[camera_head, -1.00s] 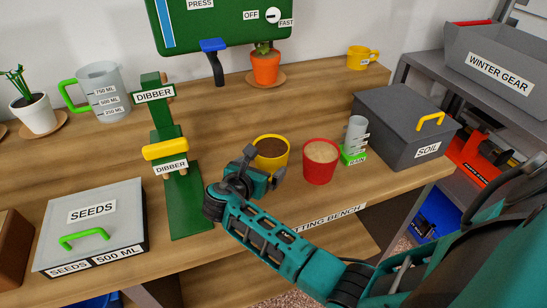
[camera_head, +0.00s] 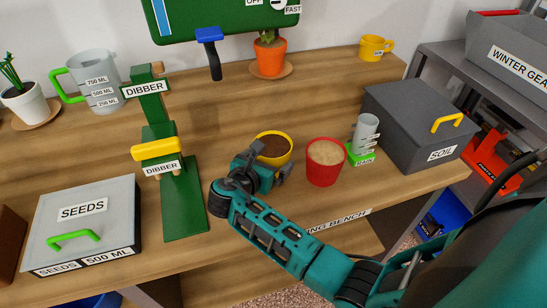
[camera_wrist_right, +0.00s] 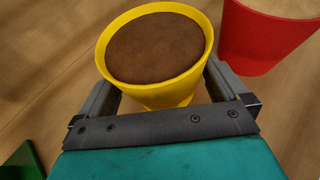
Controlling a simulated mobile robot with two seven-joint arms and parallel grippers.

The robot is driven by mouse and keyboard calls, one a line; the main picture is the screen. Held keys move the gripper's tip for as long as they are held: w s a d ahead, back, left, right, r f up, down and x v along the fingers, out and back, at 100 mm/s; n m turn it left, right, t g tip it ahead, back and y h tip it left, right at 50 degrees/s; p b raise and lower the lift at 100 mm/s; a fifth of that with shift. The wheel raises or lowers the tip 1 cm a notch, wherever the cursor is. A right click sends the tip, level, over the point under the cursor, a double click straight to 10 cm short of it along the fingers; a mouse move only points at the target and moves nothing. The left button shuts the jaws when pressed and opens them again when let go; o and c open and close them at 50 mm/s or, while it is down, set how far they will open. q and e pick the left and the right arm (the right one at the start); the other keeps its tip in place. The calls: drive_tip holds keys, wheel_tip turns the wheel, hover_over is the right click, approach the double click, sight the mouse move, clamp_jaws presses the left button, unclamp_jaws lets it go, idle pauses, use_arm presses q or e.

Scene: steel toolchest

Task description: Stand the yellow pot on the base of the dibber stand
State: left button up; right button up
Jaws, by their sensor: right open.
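The yellow pot (camera_head: 273,147), filled with brown soil, stands on the bench in the head view, partly hidden by my right gripper. It also shows large in the right wrist view (camera_wrist_right: 160,90). My right gripper (camera_head: 268,168) is open, with its fingers on either side of the pot's lower part; I cannot tell whether they touch it. The dibber stand (camera_head: 160,140) is green, with a yellow handle (camera_head: 157,149) across its post. Its flat green base (camera_head: 184,215) lies left of the gripper and its front part is bare. My left gripper is not in view.
A red pot (camera_head: 324,165) stands close right of the yellow pot, beside a rain gauge (camera_head: 363,140). A grey soil box (camera_head: 410,130) is further right, and a seeds box (camera_head: 85,220) is left of the base. Bench between the base and yellow pot is mostly clear.

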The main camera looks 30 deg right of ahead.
drive_tip(key=shift+c, duration=0.4)
drive_tip(key=c, duration=1)
drive_tip(key=shift+r, duration=0.1)
drive_tip(key=shift+c, duration=0.9)
